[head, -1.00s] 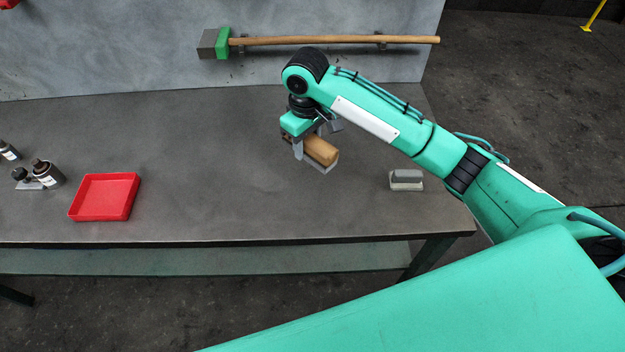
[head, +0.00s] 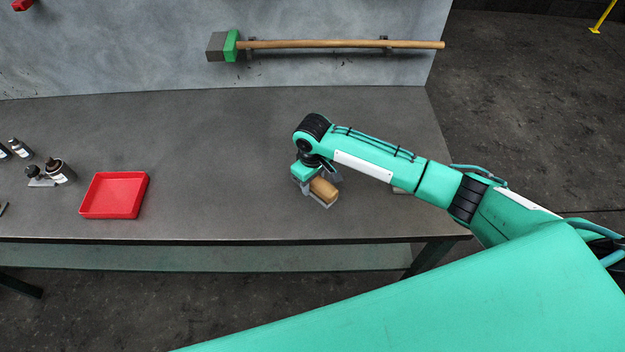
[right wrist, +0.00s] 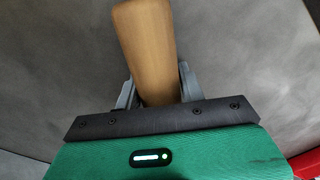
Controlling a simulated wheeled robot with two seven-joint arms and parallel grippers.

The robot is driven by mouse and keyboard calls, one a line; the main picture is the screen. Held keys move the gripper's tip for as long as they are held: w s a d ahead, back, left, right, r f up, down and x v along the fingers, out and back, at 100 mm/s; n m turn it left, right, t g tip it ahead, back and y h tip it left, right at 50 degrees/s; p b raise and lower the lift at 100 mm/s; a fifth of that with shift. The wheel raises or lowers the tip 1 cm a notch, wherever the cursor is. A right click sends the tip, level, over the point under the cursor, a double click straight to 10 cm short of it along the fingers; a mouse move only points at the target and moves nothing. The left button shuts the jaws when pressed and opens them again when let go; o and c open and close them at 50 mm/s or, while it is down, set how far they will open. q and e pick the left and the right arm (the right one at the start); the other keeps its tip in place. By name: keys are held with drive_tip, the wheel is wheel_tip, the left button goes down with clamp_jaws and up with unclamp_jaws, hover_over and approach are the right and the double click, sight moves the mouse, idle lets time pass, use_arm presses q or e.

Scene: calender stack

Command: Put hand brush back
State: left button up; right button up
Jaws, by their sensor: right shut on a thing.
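The hand brush (head: 325,190) has a light wooden body with a grey strip along its lower edge. My right gripper (head: 317,186) is shut on it, over the right middle part of the workbench, near the front edge. In the right wrist view the wooden body (right wrist: 148,50) sticks out between the two grey fingers of the gripper (right wrist: 155,88). I cannot tell whether the brush touches the bench top. My left gripper is not in view.
A grey block (head: 401,191) is mostly hidden behind my right forearm. A long-handled tool (head: 340,44) hangs on the back panel. The bench middle is clear.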

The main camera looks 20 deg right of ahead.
drive_tip(key=o, duration=0.9)
drive_tip(key=shift+f, duration=0.1)
drive_tip(key=shift+o, duration=0.2)
wheel_tip(320, 180, up, 12)
drive_tip(key=b, duration=0.3)
